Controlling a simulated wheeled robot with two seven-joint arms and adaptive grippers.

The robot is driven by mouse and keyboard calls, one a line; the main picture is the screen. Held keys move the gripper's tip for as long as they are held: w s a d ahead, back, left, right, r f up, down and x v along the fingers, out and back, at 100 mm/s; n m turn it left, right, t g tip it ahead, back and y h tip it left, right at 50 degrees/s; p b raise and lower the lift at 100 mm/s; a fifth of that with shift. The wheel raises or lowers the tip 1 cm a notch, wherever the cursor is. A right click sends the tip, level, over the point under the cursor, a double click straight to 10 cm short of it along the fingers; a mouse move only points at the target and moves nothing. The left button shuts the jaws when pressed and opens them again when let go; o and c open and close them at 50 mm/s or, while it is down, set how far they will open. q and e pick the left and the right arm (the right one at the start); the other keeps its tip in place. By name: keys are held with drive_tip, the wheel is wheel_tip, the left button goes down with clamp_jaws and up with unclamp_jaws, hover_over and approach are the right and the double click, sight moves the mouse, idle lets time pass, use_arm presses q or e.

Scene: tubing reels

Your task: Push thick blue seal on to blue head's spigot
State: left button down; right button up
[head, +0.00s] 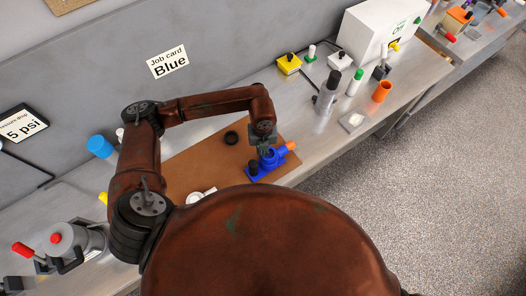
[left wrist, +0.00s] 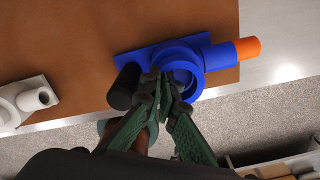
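The blue head (head: 268,163) lies on the brown mat near its right end, with an orange piece (head: 290,146) at its far right side. In the left wrist view it shows as a blue plate with a round, ring-shaped opening (left wrist: 203,62), an orange end (left wrist: 247,48) and a black cylinder (left wrist: 124,86) beside it. My left gripper (head: 264,151) is pointed down over the head. In the left wrist view its fingertips (left wrist: 163,84) are close together at the ring's near rim. I cannot tell a separate blue seal from the head, nor whether the fingers grip anything. My right gripper is out of view.
A black ring (head: 231,137) and a white fitting (head: 200,194) lie on the brown mat (head: 195,160). The job card (head: 168,62) reads Blue.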

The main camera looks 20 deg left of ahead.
use_arm(q)
drive_tip(key=shift+f+b, duration=0.3)
drive_tip(key=shift+f, duration=0.1)
drive_tip(key=c, duration=2.1)
unclamp_jaws()
wheel_tip(320, 180, up, 12)
drive_tip(key=shift+r, duration=0.1)
